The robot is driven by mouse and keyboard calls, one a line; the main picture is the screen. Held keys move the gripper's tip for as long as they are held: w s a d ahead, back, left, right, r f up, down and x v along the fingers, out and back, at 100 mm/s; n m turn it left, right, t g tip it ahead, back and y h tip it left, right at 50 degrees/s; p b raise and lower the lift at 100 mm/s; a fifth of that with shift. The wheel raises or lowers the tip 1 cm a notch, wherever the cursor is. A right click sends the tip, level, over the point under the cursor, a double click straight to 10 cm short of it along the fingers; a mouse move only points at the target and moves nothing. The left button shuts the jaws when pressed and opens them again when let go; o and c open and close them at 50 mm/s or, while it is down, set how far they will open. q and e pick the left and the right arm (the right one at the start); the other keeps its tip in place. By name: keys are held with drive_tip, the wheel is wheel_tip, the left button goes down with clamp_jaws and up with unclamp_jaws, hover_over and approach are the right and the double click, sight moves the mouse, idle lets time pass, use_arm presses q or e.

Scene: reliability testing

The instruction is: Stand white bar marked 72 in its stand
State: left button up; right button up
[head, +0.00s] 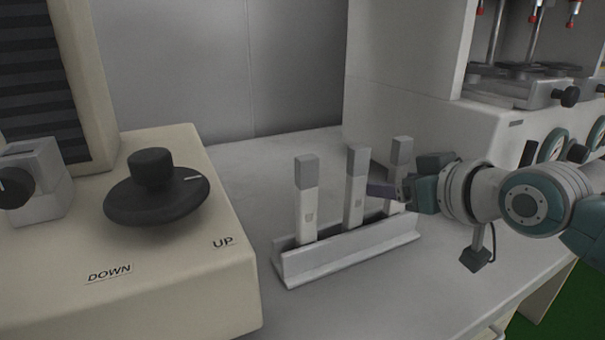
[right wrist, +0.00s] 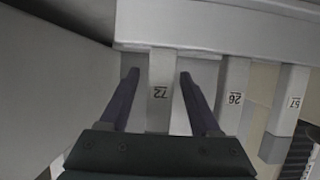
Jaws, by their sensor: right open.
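The white bar marked 72 (right wrist: 160,92) stands upright at the right end of the stand (head: 345,254) in the head view, where its grey top (head: 401,151) shows above my gripper. Its lower part is partly hidden there by my gripper. In the right wrist view its end meets the stand (right wrist: 220,32). My right gripper (head: 384,190) is open, and in the right wrist view its two fingers (right wrist: 158,76) lie on either side of the bar with gaps. My left gripper is out of view.
Bar 26 (right wrist: 235,95) and bar 57 (right wrist: 288,95) stand beside it in the same stand. A cream machine with a black knob (head: 157,190) is at the left. A white apparatus (head: 420,115) stands behind at the right. The bench (head: 250,165) behind the stand is clear.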

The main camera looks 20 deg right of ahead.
drive_tip(key=s+a+r+g+p, duration=0.3)
drive_tip(key=s+r+p, duration=0.5)
drive_tip(key=s+p, duration=0.2)
drive_tip(key=s+a+r+n+g+p, duration=0.1)
drive_tip(key=s+a+r+g+p, duration=0.25)
drive_tip(key=s+r+p, duration=0.55)
drive_tip(key=s+a+r+g+p, duration=0.35)
drive_tip(key=s+r+p, duration=0.25)
drive_tip(key=s+p, duration=0.4)
wheel_tip(320, 180, up, 36)
drive_tip(key=h+p, duration=0.1)
drive_tip(key=p, duration=3.5)
drive_tip(key=shift+s+d, duration=0.1)
